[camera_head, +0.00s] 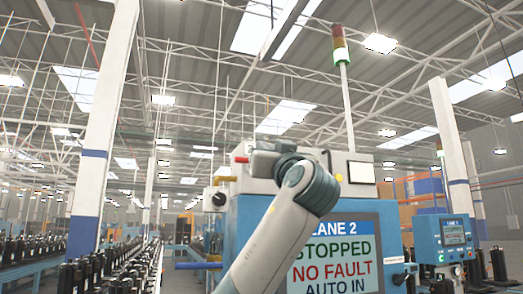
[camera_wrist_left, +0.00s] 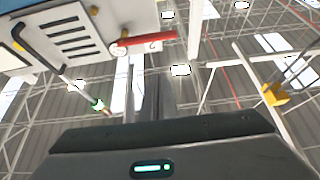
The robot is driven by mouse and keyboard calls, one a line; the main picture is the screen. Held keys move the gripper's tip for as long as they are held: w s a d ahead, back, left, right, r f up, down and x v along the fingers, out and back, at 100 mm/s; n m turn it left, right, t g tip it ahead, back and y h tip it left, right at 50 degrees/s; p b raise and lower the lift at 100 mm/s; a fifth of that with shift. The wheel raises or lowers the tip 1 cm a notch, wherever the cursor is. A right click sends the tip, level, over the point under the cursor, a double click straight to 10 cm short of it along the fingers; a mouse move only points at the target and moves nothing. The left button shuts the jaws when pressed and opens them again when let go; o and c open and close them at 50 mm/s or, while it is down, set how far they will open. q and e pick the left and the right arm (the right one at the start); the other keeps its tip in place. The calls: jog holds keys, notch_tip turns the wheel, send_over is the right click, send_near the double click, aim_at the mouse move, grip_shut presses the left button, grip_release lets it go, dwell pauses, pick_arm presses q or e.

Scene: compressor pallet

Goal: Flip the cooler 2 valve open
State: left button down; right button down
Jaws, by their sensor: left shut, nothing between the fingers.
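A red lever handle (camera_wrist_left: 143,41) sticks out from the edge of the pale cabinet (camera_wrist_left: 85,30) in the left wrist view, with a small dark mark I cannot read surely. In the head view a small red part (camera_head: 240,159) shows at the cabinet's upper left, beside my left gripper (camera_head: 265,148). My left arm hides part of the cabinet there. In the left wrist view the left gripper (camera_wrist_left: 152,92) points up toward the red lever; its fingers are shut and empty. Whether they touch the lever I cannot tell. My right gripper is not in view.
The blue cabinet's screen (camera_head: 335,255) reads LANE 2, STOPPED, NO FAULT, AUTO IN. A stack light (camera_head: 340,45) rises from its top. Lines of dark cylinders (camera_head: 120,268) run at the left. A smaller blue panel (camera_head: 445,238) stands at the right.

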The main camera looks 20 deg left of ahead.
pick_arm(q)
jog(key=p+x, duration=0.7)
jog(key=x, duration=0.3)
notch_tip(320, 180, down, 4)
jog(key=shift+a+f+p, duration=0.1)
jog(key=shift+f+p, duration=0.1)
jog(key=shift+p, duration=0.8)
